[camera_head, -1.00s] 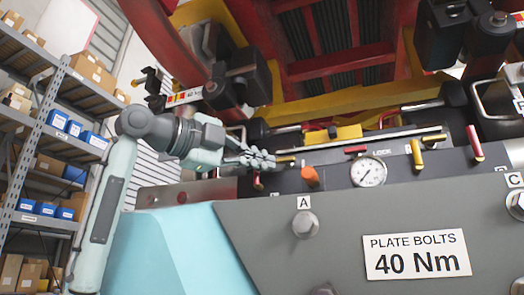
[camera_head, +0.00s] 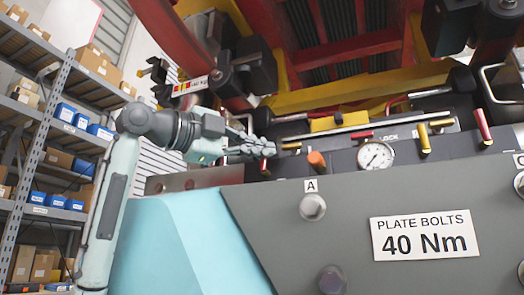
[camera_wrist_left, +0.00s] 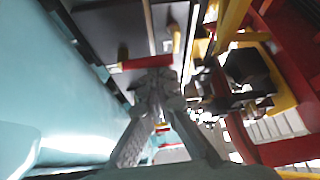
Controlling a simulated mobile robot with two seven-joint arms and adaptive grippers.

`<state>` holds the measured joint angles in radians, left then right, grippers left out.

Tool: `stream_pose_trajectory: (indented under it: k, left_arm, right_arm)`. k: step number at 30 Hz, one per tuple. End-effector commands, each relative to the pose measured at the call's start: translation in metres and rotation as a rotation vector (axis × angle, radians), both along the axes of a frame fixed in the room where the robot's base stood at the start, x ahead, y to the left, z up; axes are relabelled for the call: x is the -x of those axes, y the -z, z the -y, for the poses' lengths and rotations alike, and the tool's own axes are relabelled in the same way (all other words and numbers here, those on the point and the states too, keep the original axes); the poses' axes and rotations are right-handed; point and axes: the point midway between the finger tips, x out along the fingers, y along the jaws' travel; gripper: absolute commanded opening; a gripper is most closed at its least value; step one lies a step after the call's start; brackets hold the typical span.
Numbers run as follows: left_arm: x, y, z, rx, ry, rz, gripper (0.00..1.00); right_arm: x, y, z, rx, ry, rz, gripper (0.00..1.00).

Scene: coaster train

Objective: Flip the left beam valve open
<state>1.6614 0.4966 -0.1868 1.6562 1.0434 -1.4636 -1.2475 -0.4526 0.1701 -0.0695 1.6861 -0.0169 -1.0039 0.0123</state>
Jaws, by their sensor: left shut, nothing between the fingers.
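My left gripper (camera_head: 270,150) is shut and empty, reaching from the left over the dark panel top (camera_head: 340,160). In the left wrist view its closed fingertips (camera_wrist_left: 158,82) lie close to a red handle (camera_wrist_left: 146,63); whether they touch is unclear. A short yellow handle (camera_head: 291,146) is just right of the fingertips in the head view. It seems to be the yellow handle (camera_wrist_left: 175,38) beyond the red one in the wrist view. Which handle is the left beam valve is not readable. My right gripper is out of view.
An orange knob (camera_head: 316,160) and a round gauge (camera_head: 375,155) are right of the gripper. Farther right stand an upright yellow handle (camera_head: 424,138) and a red handle (camera_head: 483,125). A grey panel with a bolt (camera_head: 312,207) is in front. Black clamps (camera_head: 240,68) hang above.

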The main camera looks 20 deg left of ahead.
Motion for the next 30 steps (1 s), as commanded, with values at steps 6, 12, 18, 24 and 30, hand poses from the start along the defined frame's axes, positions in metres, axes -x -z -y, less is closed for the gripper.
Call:
stream_pose_trajectory:
  k: [6, 12, 18, 24, 30]
  left_arm:
    - [0.000, 0.001, -0.001, 0.056, 0.000, -0.003, 0.00]
    - [0.000, 0.001, -0.002, 0.122, -0.001, -0.004, 0.00]
    - [0.000, 0.002, -0.005, 0.199, -0.001, -0.007, 0.00]
    - [-0.001, 0.002, -0.010, 0.320, -0.002, -0.012, 0.00]
    - [-0.001, 0.000, -0.016, 0.420, -0.003, -0.014, 0.00]
  right_arm:
    - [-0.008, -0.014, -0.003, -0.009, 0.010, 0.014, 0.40]
    - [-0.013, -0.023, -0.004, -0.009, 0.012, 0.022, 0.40]
    - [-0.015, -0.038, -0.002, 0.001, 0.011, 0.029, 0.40]
    - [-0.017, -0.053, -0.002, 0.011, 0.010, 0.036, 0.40]
    - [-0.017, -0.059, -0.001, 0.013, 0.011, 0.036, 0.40]
